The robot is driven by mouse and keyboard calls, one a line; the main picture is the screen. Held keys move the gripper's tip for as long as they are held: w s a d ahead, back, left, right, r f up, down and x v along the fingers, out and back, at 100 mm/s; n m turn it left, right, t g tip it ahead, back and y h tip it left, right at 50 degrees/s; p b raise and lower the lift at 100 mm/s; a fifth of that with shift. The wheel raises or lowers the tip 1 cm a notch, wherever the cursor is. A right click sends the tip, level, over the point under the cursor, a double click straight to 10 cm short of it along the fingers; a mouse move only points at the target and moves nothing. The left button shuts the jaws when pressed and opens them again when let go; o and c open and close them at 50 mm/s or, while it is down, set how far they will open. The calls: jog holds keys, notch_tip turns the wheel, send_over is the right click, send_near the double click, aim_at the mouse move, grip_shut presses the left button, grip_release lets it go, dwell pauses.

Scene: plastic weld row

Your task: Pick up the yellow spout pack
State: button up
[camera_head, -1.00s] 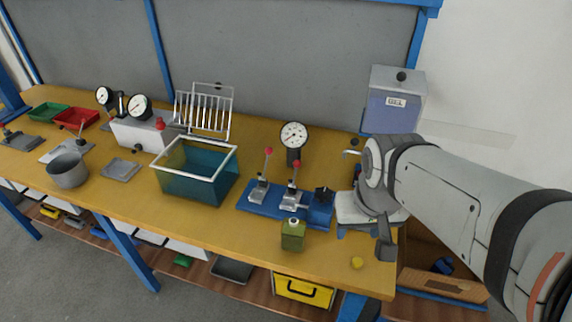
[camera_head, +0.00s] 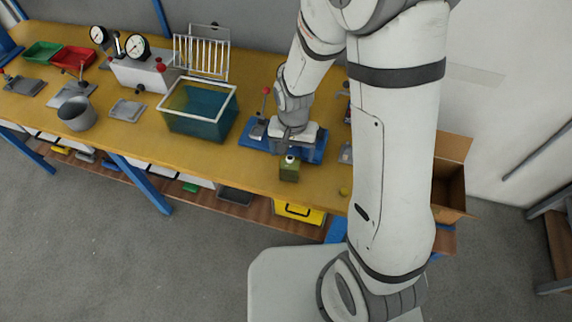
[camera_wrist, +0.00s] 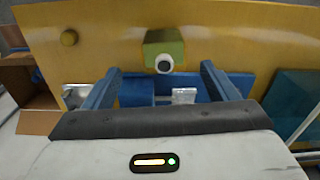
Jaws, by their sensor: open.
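The spout pack (camera_head: 289,170), a small olive-yellow block with a round white cap, stands upright near the front edge of the yellow bench. In the wrist view the pack (camera_wrist: 160,45) shows just beyond and between my two blue fingertips, its white cap facing the camera. My gripper (camera_wrist: 161,68) is open and empty; no contact with the pack shows. In the head view my arm reaches down over the blue fixture base directly behind the pack, and the fingers are mostly hidden there.
A blue fixture base with a red-knobbed toggle clamp (camera_head: 260,122) lies under and beside my gripper. A teal bin with a white rim (camera_head: 187,87) stands to the left. A small yellow knob-like piece (camera_head: 343,191) lies to the right. An open cardboard box (camera_head: 449,180) is farther right.

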aim_at(290, 156)
jog(key=shift+w+a+f+p, duration=0.15)
jog(key=shift+f+p, duration=0.3)
jog(key=shift+f, duration=1.3)
jog(key=shift+w+a+f+p, duration=0.15)
jog(key=shift+f+p, duration=0.25)
jog(key=shift+f, duration=1.3)
jog(key=shift+c, duration=0.2)
jog(key=c, duration=1.1)
jog(key=shift+r, duration=0.1)
notch_tip(290, 156, up, 10)
jog(key=shift+f+b, duration=0.1)
jog(key=shift+b, duration=0.7)
